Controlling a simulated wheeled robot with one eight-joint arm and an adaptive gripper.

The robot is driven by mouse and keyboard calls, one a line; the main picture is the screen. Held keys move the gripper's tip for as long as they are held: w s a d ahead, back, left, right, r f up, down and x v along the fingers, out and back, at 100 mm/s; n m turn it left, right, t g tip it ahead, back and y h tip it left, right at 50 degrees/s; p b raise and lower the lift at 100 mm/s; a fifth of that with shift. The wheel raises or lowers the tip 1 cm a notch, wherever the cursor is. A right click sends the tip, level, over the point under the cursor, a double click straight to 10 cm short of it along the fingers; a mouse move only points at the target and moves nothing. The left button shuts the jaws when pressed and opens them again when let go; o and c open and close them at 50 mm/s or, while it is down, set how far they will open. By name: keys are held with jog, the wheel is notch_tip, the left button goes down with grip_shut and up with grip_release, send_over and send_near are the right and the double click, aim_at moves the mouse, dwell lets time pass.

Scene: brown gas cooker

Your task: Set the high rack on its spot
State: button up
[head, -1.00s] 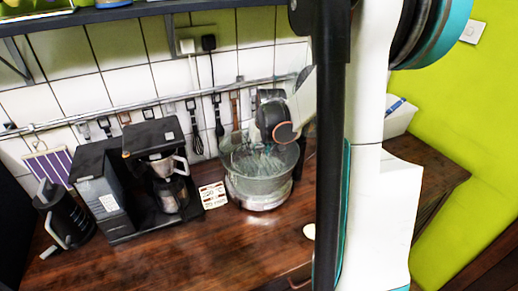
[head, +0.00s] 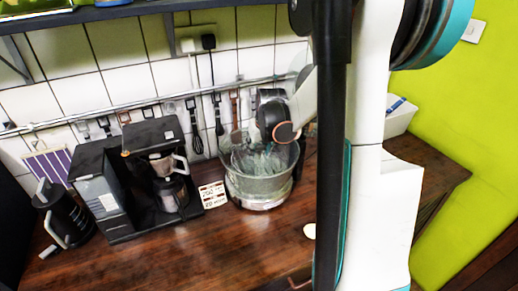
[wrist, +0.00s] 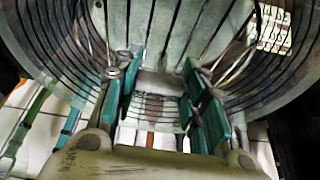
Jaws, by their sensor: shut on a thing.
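A clear glass bowl (head: 277,184) stands on a round white base (head: 262,202) on the counter. My gripper (head: 262,160) points down into the bowl, with its fingers seen through the glass. In the wrist view, its teal fingers (wrist: 160,100) are apart but closed on part of the high rack. The rack shows only as thin dark wires between and around the fingers (wrist: 152,108), and is hard to separate from lines on the glass. Its feet and its contact with the bowl floor cannot be made out.
A black coffee maker (head: 158,150) and a kettle (head: 62,215) stand left of the bowl. A small card (head: 212,195) lies beside the base. Utensils (head: 195,125) hang from a rail behind. The counter's front (head: 190,250) is clear.

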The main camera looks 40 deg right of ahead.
jog(key=shift+f+b, duration=0.55)
jog(key=shift+f, duration=0.1)
dwell(0.3)
jog(key=o, duration=1.2)
jog(key=v, duration=1.2)
jog(key=shift+w+r, duration=0.1)
